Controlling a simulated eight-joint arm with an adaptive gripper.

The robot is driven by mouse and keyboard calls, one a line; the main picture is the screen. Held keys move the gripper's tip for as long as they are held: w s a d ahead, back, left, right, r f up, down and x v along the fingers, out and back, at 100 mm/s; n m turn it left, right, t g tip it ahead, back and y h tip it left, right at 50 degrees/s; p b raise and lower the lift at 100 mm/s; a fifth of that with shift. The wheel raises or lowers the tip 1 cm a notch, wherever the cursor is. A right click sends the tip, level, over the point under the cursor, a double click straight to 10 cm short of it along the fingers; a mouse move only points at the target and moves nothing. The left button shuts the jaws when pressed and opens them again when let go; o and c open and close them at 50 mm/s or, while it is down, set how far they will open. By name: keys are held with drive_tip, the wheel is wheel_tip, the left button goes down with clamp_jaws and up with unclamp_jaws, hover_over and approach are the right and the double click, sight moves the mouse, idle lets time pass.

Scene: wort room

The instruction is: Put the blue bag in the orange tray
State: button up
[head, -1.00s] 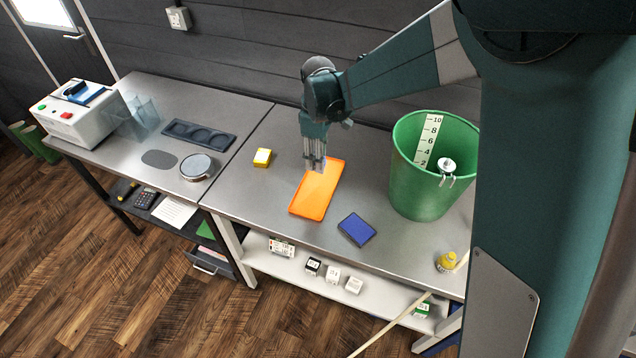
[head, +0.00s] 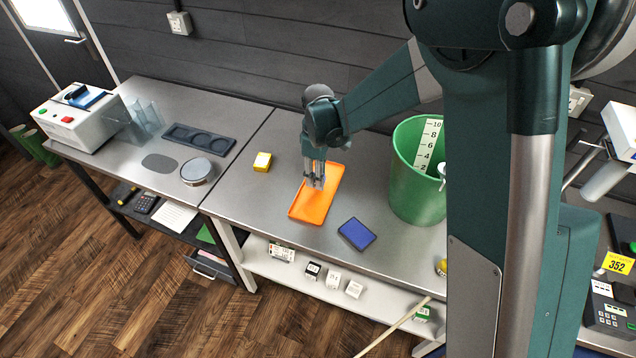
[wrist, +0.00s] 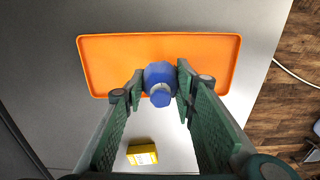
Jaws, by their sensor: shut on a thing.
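The orange tray (head: 328,192) lies flat on the steel bench, and it spans the upper part of the wrist view (wrist: 110,60). My gripper (head: 316,186) points down over the tray in the head view. In the wrist view its green fingers are shut on the blue bag (wrist: 158,76), a small rounded bundle with a grey band at its neck. The bag appears against the tray's near long edge there. I cannot tell whether it touches the tray. In the head view the fingers hide the bag.
A dark tray with round recesses (head: 198,138) and a round pan (head: 196,171) are on the left bench.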

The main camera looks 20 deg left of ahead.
drive_tip(key=shift+f, duration=1.85)
drive_tip(key=shift+f, duration=0.15)
drive_tip(key=o, duration=0.9)
drive_tip(key=shift+r, duration=0.25)
drive_tip(key=shift+r, duration=5.95)
